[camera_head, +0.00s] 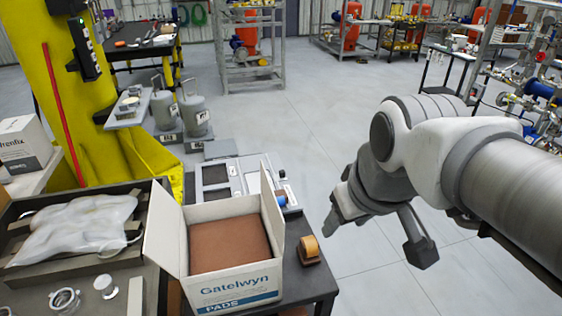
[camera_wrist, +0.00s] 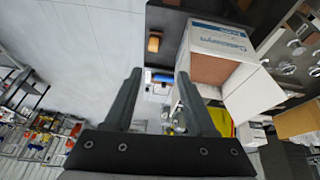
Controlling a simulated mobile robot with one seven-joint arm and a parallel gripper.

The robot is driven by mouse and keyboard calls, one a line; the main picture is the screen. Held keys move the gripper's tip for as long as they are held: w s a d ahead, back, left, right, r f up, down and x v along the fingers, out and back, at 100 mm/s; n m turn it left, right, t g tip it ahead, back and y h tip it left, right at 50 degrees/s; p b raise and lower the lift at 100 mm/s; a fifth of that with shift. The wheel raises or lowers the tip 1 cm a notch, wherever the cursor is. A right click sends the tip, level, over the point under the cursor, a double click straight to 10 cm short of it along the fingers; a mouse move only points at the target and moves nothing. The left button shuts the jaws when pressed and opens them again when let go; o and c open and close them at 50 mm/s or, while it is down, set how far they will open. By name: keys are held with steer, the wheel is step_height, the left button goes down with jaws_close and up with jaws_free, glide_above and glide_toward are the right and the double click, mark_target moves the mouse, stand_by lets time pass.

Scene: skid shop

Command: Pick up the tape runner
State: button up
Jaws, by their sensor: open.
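The item I take to be the tape runner (camera_head: 309,249) is a small orange-tan roll on a dark brown base. It sits near the right edge of the dark table, right of the white Gatelwyn box. It also shows in the wrist view (camera_wrist: 154,43), beyond the fingertips and roughly between their lines. My gripper (camera_head: 340,212) is right of the table edge, pointing down and left, apart from the tape runner. In the wrist view its two fingers (camera_wrist: 159,72) are spread, with nothing between them.
The open Gatelwyn pads box (camera_head: 236,289) stands close left of the tape runner, its flaps sticking up. A blue and brown item (camera_head: 281,198) lies behind it. A dark tray (camera_head: 134,253) holds a plastic-wrapped bundle (camera_head: 78,228). Open floor (camera_head: 370,280) lies right of the table.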

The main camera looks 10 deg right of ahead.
steer(key=o, duration=0.6)
steer(key=w+f+n, duration=0.1)
steer(key=w+n, duration=0.1)
steer(key=w, duration=0.1)
steer(key=w+f+n+g, duration=0.1)
steer(key=w+f+n, duration=0.1)
steer(key=w+n, duration=0.1)
steer(key=w+f+n+g+b, duration=0.1)
steer(key=w+n, duration=0.1)
steer(key=w, duration=0.2)
steer(key=shift+w+f+n, duration=0.15)
steer(key=shift+w+n, duration=0.1)
steer(key=shift+n, duration=0.15)
steer(key=n+g+b, duration=0.2)
steer(key=n+g, duration=0.1)
steer(key=n, duration=0.7)
glide_above(310, 241)
step_height(310, 241, down, 13)
step_height(310, 241, down, 11)
steer(key=shift+s+a+f, duration=0.15)
steer(key=shift+f, duration=0.05)
steer(key=shift+w+f+p, duration=0.2)
steer(key=shift+f+p, duration=0.25)
steer(key=shift+f, duration=2.05)
